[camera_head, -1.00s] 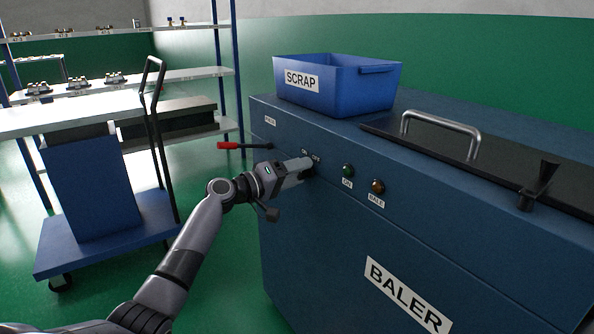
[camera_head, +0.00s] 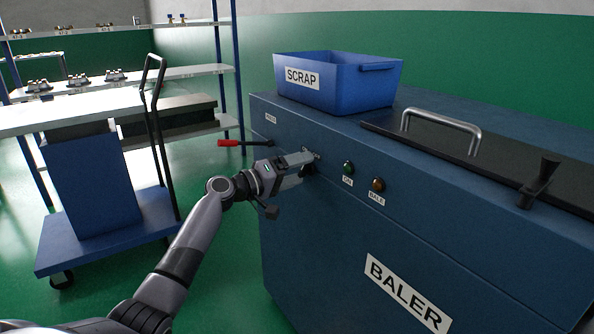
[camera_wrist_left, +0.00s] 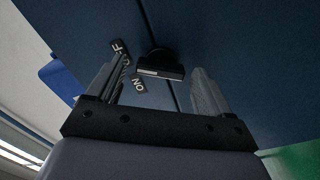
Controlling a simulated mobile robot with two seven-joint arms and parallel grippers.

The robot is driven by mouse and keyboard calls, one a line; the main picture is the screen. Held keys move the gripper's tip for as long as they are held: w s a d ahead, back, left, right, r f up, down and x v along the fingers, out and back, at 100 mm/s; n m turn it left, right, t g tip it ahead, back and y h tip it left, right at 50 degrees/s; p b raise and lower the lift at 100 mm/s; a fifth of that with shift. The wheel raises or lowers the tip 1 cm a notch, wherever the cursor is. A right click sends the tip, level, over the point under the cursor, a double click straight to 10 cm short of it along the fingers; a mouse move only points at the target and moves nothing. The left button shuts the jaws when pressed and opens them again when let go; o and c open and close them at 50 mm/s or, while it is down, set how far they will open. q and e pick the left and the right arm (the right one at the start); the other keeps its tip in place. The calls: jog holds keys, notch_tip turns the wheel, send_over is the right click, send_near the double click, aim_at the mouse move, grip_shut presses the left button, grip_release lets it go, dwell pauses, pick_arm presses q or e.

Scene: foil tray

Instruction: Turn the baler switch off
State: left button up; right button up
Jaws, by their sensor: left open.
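The baler (camera_head: 330,215) is a large dark blue cabinet on the right. Its switch is a black knob (camera_wrist_left: 161,65), with a pale line along it in the left wrist view. The OFF label (camera_wrist_left: 121,51) and ON label (camera_wrist_left: 138,86) are beside it; I cannot tell which one the knob points to. My left gripper (camera_head: 308,167) is at the baler's front face, open and empty. In the wrist view its fingers (camera_wrist_left: 158,92) stand apart on either side of the knob, with no contact visible. In the head view the fingers mostly hide the switch and its labels.
Green (camera_head: 348,168) and amber (camera_head: 378,185) lamps sit right of the switch. A red-handled lever (camera_head: 229,143) sticks out to the left. A blue scrap bin (camera_head: 345,85) stands on top. A blue cart (camera_head: 92,190) is at the left, with open floor between.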

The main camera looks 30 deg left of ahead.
pick_arm(q)
jog(key=v, duration=0.7)
jog(key=shift+p, duration=0.3)
pick_arm(e)
jog(key=shift+d+f, duration=0.2)
jog(key=shift+d, duration=0.05)
jog(key=shift+s+r, duration=0.1)
pick_arm(q)
jog(key=s+d+f+m+g+y, duration=0.2)
jog(key=s+d+f+m+g, duration=0.15)
jog(key=s+d+f, duration=0.7)
jog(key=s+d+f+m+g+y, duration=0.15)
jog(key=s+d+f+m, duration=0.4)
jog(key=f, duration=0.75)
jog(key=s+d+m, duration=0.2)
jog(key=s+d, duration=0.8)
jog(key=s+a+r+n+g+y+p, duration=0.1)
jog(key=a+r+p, duration=0.3)
jog(key=r+p, duration=1)
jog(key=p, duration=0.7)
jog(key=shift+s+r+p, duration=0.25)
jog(key=shift+s+p, duration=0.15)
pick_arm(e)
jog(key=s+d+r+h, duration=0.1)
jog(key=s+d+r, duration=0.1)
jog(key=r, duration=1.2)
jog(key=shift+s+d+r+m+g, duration=0.2)
jog(key=shift+d+r+m+g, duration=0.15)
jog(key=shift+d, duration=0.5)
